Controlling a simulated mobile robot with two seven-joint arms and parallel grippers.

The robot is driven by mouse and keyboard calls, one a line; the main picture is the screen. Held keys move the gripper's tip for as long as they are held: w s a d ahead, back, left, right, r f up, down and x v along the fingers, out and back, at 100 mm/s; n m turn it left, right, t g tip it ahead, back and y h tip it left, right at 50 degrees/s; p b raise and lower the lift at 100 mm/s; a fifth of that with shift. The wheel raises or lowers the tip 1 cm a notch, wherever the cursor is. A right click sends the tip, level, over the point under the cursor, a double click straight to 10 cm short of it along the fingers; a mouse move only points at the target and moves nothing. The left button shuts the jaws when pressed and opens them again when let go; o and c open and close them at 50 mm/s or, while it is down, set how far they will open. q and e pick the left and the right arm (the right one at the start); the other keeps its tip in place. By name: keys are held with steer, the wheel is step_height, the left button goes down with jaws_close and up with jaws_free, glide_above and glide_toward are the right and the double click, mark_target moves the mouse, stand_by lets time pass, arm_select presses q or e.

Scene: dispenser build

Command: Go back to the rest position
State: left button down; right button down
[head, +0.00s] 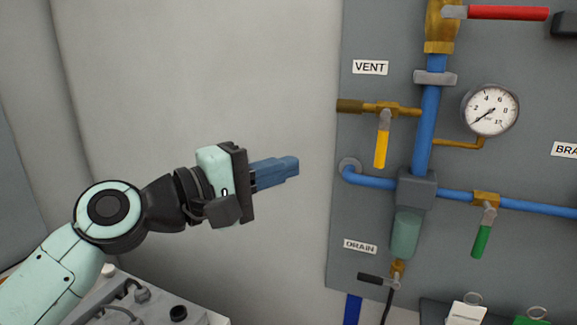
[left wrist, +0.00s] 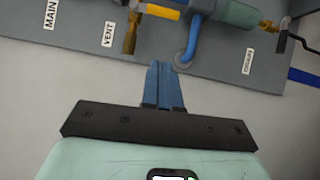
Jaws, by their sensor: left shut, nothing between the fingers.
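My left gripper (head: 290,168) reaches in from the left in the head view. Its blue fingers are shut with nothing between them, and they point right towards the grey panel, in front of the pale wall. In the left wrist view the shut fingers (left wrist: 162,70) point up at the panel edge, below the blue pipe bend in the picture. A gap shows between the fingertips and the panel in the head view. My right gripper is in neither view.
The grey panel (head: 365,220) carries blue pipes, a gauge (head: 490,110), a yellow lever (head: 381,145), a green lever (head: 483,235) and a red lever (head: 508,13). A black drain lever (head: 375,279) sits low. Grey equipment (head: 140,305) stands at lower left. The wall area left of the panel is clear.

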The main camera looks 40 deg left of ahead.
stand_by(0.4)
